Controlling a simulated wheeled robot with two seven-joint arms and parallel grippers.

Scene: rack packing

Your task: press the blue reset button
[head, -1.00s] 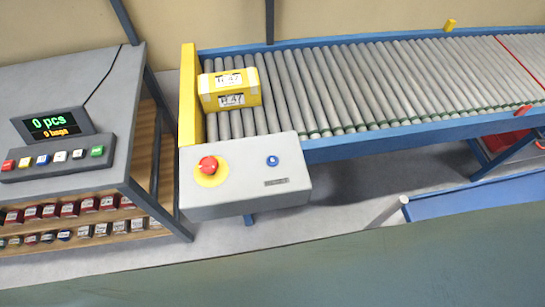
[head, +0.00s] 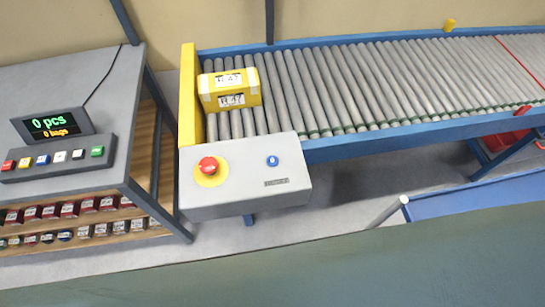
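The blue reset button (head: 272,160) is a small round button on the top face of a grey control box (head: 240,190) at the near left end of the roller conveyor. A large red mushroom button (head: 208,164) on a yellow disc sits to its left on the same box. A small dark label (head: 276,183) lies below the blue button. Neither of my grippers shows in the head view, and nothing touches the blue button.
A yellow box (head: 229,90) labelled R-47 sits on the rollers (head: 350,85) behind the control box, near a yellow end stop (head: 188,95). At left, a grey bench (head: 70,85) holds a counter display (head: 52,124) and a row of coloured buttons (head: 60,157). A blue surface (head: 480,200) is at right.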

